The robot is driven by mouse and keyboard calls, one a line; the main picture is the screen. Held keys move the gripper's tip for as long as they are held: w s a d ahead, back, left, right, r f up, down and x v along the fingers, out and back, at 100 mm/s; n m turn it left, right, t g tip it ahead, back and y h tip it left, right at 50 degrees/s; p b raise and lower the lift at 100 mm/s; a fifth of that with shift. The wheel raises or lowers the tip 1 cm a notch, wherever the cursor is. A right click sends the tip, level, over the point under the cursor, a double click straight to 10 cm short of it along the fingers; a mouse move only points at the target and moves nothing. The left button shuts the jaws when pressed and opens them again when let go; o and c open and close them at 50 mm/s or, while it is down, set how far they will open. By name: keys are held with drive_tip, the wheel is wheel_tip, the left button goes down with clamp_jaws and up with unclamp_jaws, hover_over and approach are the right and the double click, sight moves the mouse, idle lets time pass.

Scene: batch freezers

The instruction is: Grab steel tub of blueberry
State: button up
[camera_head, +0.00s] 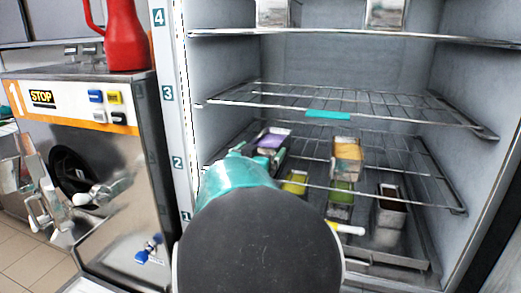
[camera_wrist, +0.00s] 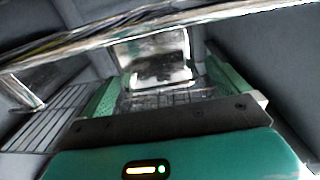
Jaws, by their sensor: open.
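A steel tub with purple contents (camera_head: 272,141), which looks like the blueberry one, sits on a wire shelf in the left part of the freezer. My gripper (camera_head: 261,155) is inside the freezer just in front of it; my arm hides part of the area below. In the wrist view my open green fingers (camera_wrist: 162,78) stand left and right, and a steel tub (camera_wrist: 150,47) lies straight ahead between their tips. I see no contact with it. Its contents cannot be made out there.
Other tubs stand at right: orange-yellow (camera_head: 347,148), yellow (camera_head: 295,183), green (camera_head: 341,193) and dark brown (camera_head: 391,205). A wire shelf (camera_head: 400,113) with a teal strip (camera_head: 327,114) crosses above. The freezer's left post (camera_head: 180,120) is close to my arm.

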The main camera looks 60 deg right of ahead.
drive_tip(key=d, duration=0.4)
drive_tip(key=shift+w+d, duration=0.15)
drive_tip(key=shift+d, duration=0.25)
drive_tip(key=shift+c, duration=0.4)
drive_tip(key=c, duration=1.1)
drive_tip(key=shift+c, duration=0.3)
drive_tip(key=shift+r, duration=0.15)
